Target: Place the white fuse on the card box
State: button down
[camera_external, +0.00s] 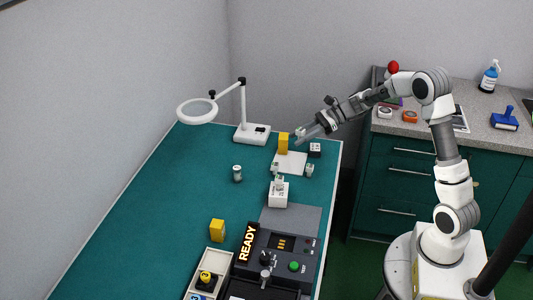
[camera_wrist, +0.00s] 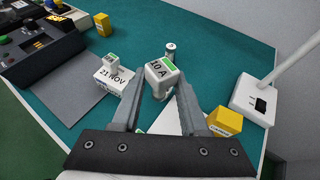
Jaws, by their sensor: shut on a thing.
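My gripper (camera_wrist: 160,92) is shut on a white fuse (camera_wrist: 158,72) with a green patch and the marking 10 A. In the external view my gripper (camera_external: 300,134) is in the air near a white sheet-like pad (camera_external: 291,160) and a yellow box (camera_external: 283,143). A white box (camera_wrist: 112,82) marked 21 NOV bears a small white fuse-like piece (camera_wrist: 111,62); the box also shows in the external view (camera_external: 278,199). The yellow box (camera_wrist: 226,120) is right of my gripper in the wrist view. I cannot tell for certain which box is the card box.
A magnifier lamp base (camera_external: 252,134) stands at the back. Small white-and-green pieces (camera_external: 309,170) (camera_external: 237,173) stand on the green table, and a black-and-white block (camera_external: 315,149) is near its right edge. A console (camera_external: 275,256) and another yellow box (camera_external: 217,231) are in front. The table's left side is clear.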

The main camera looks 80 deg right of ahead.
jog(key=s+d+r+m+t+h, duration=0.1)
jog(key=d+r+m+h, duration=0.1)
jog(key=d, duration=0.6)
jog(key=s+d+r+m+t+h, duration=0.1)
jog(key=d+r+m+h, duration=0.15)
jog(key=d, duration=0.55)
jog(key=b, duration=0.2)
send_over(284, 135)
jog(key=shift+h, duration=0.25)
notch_tip(284, 135, down, 7)
jog(key=shift+s+f, duration=0.1)
jog(key=shift+a+f, duration=0.1)
jog(key=shift+f, duration=1.9)
jog(key=shift+f+b, duration=0.1)
jog(key=shift+b, duration=0.2)
jog(key=shift+f, duration=0.15)
jog(key=shift+c, duration=2.2)
grip_release()
